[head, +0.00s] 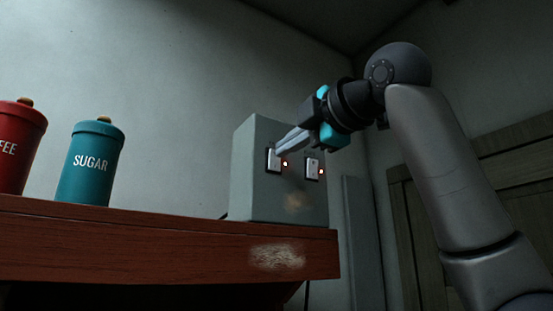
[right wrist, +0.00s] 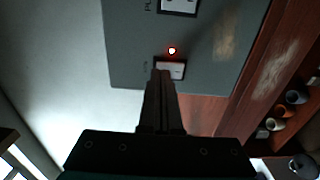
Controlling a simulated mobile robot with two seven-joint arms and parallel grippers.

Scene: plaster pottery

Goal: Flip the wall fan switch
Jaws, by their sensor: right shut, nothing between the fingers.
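A grey switch box (head: 257,200) stands on the right end of a wooden shelf. The fingers hide part of that switch. Which switch is the fan's cannot be read. My left gripper is out of view.
The wooden shelf (head: 150,245) carries a teal sugar canister (head: 90,165) and a red canister (head: 18,150) left of the box. A wooden door (head: 515,180) is behind my arm. Pots (right wrist: 290,97) show at the right in the wrist view.

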